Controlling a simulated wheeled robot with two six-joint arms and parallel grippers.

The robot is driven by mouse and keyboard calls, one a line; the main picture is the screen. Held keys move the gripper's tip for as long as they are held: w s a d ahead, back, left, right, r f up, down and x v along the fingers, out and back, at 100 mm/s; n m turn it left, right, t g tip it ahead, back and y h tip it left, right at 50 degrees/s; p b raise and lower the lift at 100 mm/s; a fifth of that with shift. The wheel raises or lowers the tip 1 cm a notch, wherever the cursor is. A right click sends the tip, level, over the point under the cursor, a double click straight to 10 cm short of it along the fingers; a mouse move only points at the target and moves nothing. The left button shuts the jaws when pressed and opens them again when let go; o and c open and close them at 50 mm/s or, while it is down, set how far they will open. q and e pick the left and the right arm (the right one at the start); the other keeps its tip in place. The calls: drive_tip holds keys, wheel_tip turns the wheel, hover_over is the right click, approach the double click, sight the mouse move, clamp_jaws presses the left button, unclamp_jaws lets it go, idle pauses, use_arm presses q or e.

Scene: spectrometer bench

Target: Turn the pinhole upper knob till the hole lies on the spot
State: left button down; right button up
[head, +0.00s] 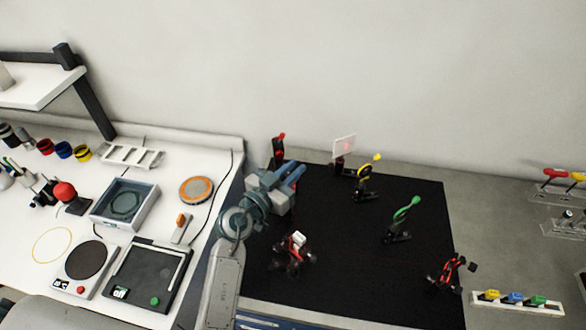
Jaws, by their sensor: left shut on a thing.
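My left arm comes in from the lower left, and its gripper (290,174) is over the far left part of the black breadboard (330,285). Its blue-grey fingers are shut, and what lies between them is too small and covered to see clearly. Close behind the fingers stands a dark mount with a red top (279,146), partly hidden by my gripper; it seems to be the pinhole mount. Its hole and knobs cannot be made out. A pale upright screen (344,145) behind the board shows a small pinkish-red spot. My right gripper is not in view.
On the board stand a yellow-topped mount (364,181), a green-ringed mount (400,217), a red-and-white mount (294,249) and a red-black mount (450,270). A coloured-knob rack (517,302) lies right of it. The board between the mounts is bare.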

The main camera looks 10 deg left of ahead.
use_arm(q)
drive_tip(key=shift+n+t+y, duration=0.4)
drive_tip(key=shift+n+y, duration=0.2)
drive_tip(key=shift+y, duration=0.2)
drive_tip(key=shift+a, duration=0.1)
drive_tip(key=c, duration=1.4)
unclamp_jaws()
drive_tip(key=shift+o, duration=0.2)
drive_tip(key=shift+s+a+f, duration=0.1)
drive_tip(key=shift+s, duration=0.2)
drive_tip(key=b+v, duration=0.2)
drive_tip(key=v, duration=0.8)
